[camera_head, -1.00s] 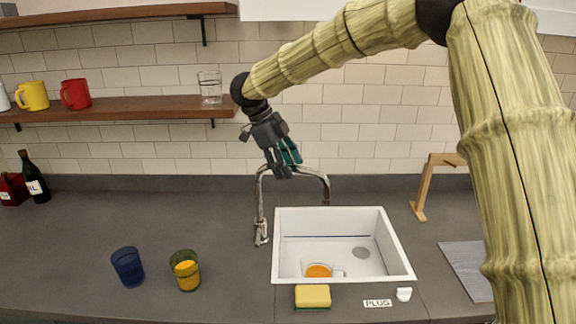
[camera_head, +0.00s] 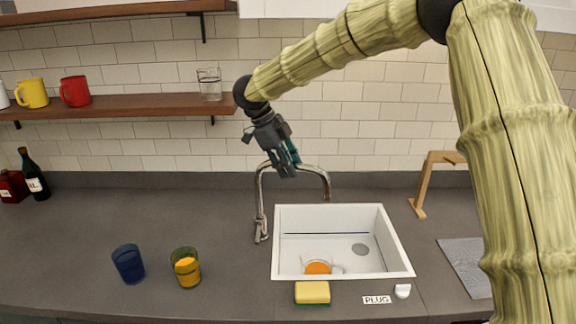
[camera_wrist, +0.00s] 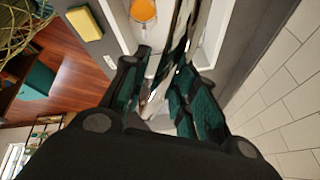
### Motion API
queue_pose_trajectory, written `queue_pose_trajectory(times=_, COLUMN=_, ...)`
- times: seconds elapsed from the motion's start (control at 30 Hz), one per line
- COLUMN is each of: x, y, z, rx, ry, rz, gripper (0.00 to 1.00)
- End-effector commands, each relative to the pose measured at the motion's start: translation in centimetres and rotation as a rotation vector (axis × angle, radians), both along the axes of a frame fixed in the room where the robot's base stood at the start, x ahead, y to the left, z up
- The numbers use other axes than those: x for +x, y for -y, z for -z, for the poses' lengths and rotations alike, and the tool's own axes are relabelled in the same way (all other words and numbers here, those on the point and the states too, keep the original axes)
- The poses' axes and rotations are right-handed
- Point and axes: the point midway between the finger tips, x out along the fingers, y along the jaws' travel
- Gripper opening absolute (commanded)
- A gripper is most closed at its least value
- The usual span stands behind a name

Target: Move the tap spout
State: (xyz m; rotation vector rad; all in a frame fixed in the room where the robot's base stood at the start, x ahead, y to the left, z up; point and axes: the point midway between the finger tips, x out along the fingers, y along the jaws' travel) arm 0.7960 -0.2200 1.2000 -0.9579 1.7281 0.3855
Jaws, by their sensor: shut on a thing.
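The chrome tap stands at the back left of the white sink, and its arched spout (camera_head: 318,171) reaches right, its end above the back of the basin. My gripper (camera_head: 286,172) comes down from above onto the top of the arch in the head view. In the wrist view my gripper (camera_wrist: 160,88) has its dark green fingers on either side of the shiny spout (camera_wrist: 187,45), shut on it. The fingers hide part of the spout. The white sink (camera_head: 398,255) lies below and to the right.
An orange-filled cup (camera_head: 318,268) sits in the sink. A yellow sponge (camera_head: 312,292), a PLUG label (camera_head: 377,300) and a white plug (camera_head: 402,291) lie in front. A blue cup (camera_head: 128,264) and an amber glass (camera_head: 186,268) stand left. A wooden stand (camera_head: 424,186) is right.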

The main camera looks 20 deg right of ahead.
Motion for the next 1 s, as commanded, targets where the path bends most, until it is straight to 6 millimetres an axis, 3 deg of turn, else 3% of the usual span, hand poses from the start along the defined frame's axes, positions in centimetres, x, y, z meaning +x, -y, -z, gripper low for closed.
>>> queue_pose_trajectory(times=0.5, x=3.2, y=1.9, z=-0.3, rx=0.003, ry=0.000, rz=-0.366, gripper=0.00)
queue_pose_trajectory(times=0.97, x=3.7, y=2.1, z=-0.1, rx=0.000, ry=0.003, rz=-0.411, gripper=0.00)
queue_pose_trajectory(times=1.0, x=3.7, y=2.1, z=-0.1, rx=0.000, ry=0.003, rz=-0.411, gripper=0.35)
